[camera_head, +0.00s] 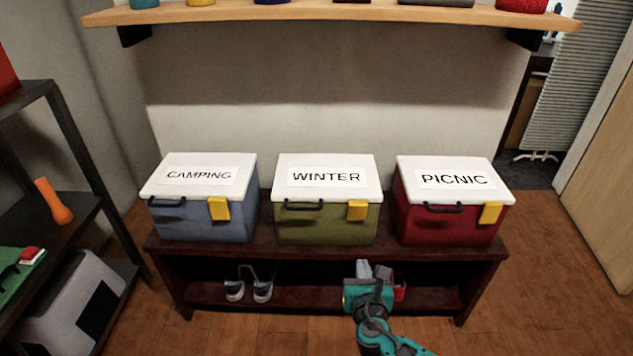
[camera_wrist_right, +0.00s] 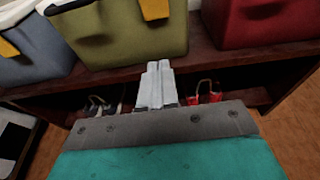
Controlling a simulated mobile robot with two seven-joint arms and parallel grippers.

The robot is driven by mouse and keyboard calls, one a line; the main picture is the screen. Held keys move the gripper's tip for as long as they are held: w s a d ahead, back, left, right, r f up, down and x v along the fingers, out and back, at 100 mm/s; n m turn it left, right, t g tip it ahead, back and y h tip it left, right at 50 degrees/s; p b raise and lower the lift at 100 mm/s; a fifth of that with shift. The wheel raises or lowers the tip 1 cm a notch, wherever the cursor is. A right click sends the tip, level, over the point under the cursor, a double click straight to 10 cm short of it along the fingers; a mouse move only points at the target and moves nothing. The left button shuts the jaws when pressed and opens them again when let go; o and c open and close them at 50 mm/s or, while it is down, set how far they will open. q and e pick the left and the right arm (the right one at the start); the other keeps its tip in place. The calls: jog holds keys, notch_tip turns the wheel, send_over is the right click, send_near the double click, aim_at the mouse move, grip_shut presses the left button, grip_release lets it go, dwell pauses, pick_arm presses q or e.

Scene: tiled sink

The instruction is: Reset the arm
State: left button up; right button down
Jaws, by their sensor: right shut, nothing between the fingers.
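My right gripper (camera_head: 375,268) is in front of the dark wooden bench, low and right of its middle, with its teal arm coming up from the bottom edge. In the right wrist view its pale fingers (camera_wrist_right: 157,84) are together with nothing between them. They point toward the bench, below the green box and the red box. My left gripper does not show in either view.
A blue CAMPING box (camera_head: 190,222), a green WINTER box (camera_head: 320,225) and a red PICNIC box (camera_head: 430,224), lids shut, stand on the bench (camera_head: 262,245). Shoes (camera_head: 248,290) sit below. A dark shelf (camera_head: 75,215) stands left; a wooden wall shelf (camera_head: 330,16) hangs above.

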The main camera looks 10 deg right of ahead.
jog(key=s+a+f+m+g+y, duration=0.1)
jog(key=s+a+m+g+y, duration=0.4)
jog(key=s+m, duration=1.2)
pick_arm(q)
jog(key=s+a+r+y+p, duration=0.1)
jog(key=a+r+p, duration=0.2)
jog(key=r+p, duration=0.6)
jog(key=p, duration=0.4)
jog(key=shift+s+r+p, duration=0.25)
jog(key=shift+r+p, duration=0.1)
jog(key=shift+p, duration=0.05)
pick_arm(e)
notch_tip(320, 180, up, 15)
jog(key=s+m+t+y, duration=0.1)
jog(key=s+m, duration=0.2)
jog(key=m, duration=1)
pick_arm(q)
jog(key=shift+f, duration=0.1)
pick_arm(e)
jog(key=shift+f, duration=0.2)
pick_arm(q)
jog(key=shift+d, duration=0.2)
pick_arm(e)
jog(key=c, duration=1.8)
grip_release()
